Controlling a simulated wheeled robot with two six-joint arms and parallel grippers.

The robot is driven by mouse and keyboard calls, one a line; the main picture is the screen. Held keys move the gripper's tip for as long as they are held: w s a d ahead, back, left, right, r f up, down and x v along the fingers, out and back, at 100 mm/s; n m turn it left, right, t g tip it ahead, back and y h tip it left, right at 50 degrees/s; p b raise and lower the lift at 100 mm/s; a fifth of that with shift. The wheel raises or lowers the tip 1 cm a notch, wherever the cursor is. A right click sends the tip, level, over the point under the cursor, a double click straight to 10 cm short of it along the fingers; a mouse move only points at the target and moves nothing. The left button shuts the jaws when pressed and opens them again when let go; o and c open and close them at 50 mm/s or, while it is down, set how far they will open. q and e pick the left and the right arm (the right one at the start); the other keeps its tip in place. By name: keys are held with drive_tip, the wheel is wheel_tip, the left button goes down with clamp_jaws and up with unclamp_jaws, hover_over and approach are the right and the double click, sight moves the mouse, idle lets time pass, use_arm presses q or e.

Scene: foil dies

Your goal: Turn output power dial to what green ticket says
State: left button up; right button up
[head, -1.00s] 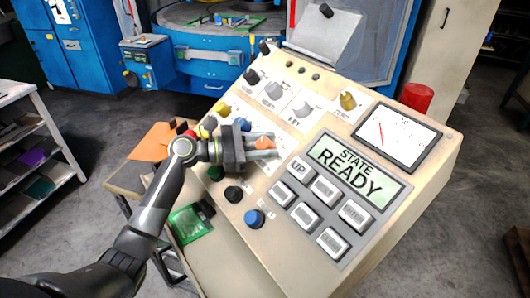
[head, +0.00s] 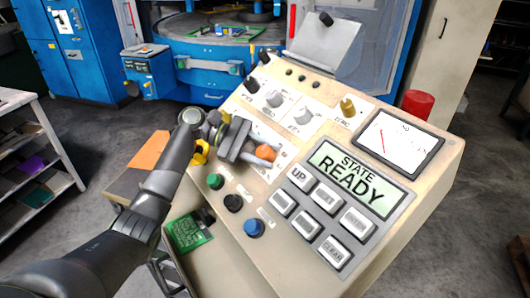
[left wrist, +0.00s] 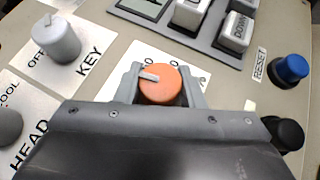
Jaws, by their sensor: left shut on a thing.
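An orange dial (head: 265,152) with a white pointer mark sits on the sloping console face. It also shows in the left wrist view (left wrist: 161,85), its mark pointing left. My left gripper (head: 258,153) is shut on this dial, one finger on each side. Parts of the printed scale around it show, but the gripper hides the rest and its name. A green ticket (head: 189,231) lies at the console's lower left side; its print is too small to read. My right gripper is not in view.
Green (head: 215,181), black (head: 233,202) and blue (head: 254,228) buttons line the console's near left edge. A display (head: 352,177) reads "STATE READY" above grey keys. A grey key switch (left wrist: 57,39) and a meter (head: 398,139) are also on the panel.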

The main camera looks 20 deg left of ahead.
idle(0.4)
use_arm(q)
drive_tip(key=o, duration=1)
drive_tip(key=b+v, duration=0.4)
drive_tip(key=v, duration=1.3)
drive_tip(key=shift+a, duration=0.25)
